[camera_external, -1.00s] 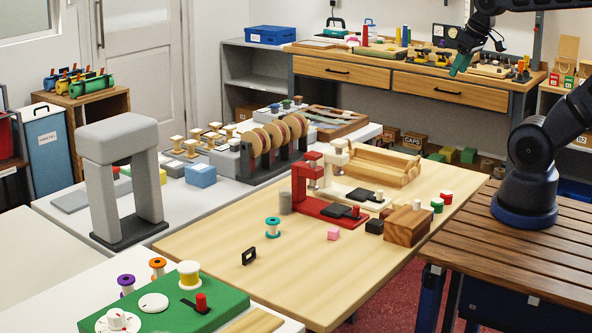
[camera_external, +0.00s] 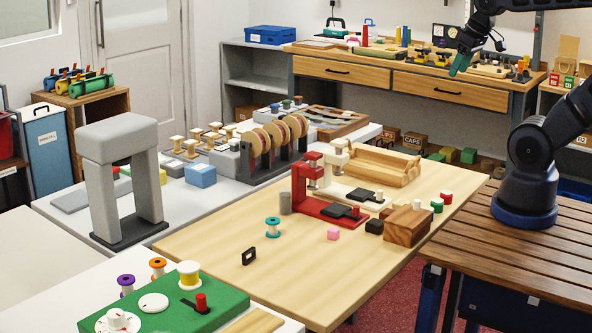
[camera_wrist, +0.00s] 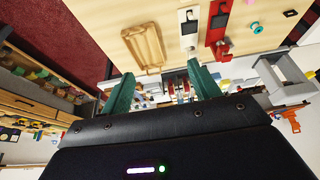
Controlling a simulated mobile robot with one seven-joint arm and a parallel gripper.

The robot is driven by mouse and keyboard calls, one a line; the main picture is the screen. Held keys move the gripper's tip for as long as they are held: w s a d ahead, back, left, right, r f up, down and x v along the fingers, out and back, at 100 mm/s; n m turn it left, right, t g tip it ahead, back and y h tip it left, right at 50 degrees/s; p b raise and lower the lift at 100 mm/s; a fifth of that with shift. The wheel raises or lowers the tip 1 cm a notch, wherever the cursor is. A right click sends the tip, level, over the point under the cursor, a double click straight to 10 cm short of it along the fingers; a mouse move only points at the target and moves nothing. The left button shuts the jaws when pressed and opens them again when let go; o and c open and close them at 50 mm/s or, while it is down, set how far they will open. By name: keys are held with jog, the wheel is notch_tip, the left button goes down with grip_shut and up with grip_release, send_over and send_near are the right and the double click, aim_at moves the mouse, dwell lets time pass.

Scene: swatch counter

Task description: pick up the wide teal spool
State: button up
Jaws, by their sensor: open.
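A teal spool (camera_external: 272,227) with a pale core stands upright on the light wood table (camera_external: 300,275), left of the red press. It also shows small near the top right of the wrist view (camera_wrist: 254,27). My gripper (camera_external: 461,64) is raised at the upper right of the external view, far from the spool. Its two green fingers are spread and empty in the wrist view (camera_wrist: 163,85).
A wooden block (camera_external: 408,224) and wooden tray (camera_external: 378,165) lie farther right. The table's front is clear.

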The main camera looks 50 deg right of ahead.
jog(key=w+a+r+n+g, duration=0.2)
jog(key=w+a+n, duration=0.4)
jog(key=w, duration=0.8)
jog(key=n+g+h, duration=0.3)
jog(key=n+h, duration=0.2)
jog(key=n, duration=0.6)
send_over(273, 220)
jog(key=a, duration=0.4)
notch_tip(273, 220, down, 31)
jog(key=shift+y, duration=0.3)
jog(key=x, duration=1)
jog(key=shift+w+d, duration=0.15)
jog(key=shift+c, duration=0.2)
jog(key=c, duration=1)
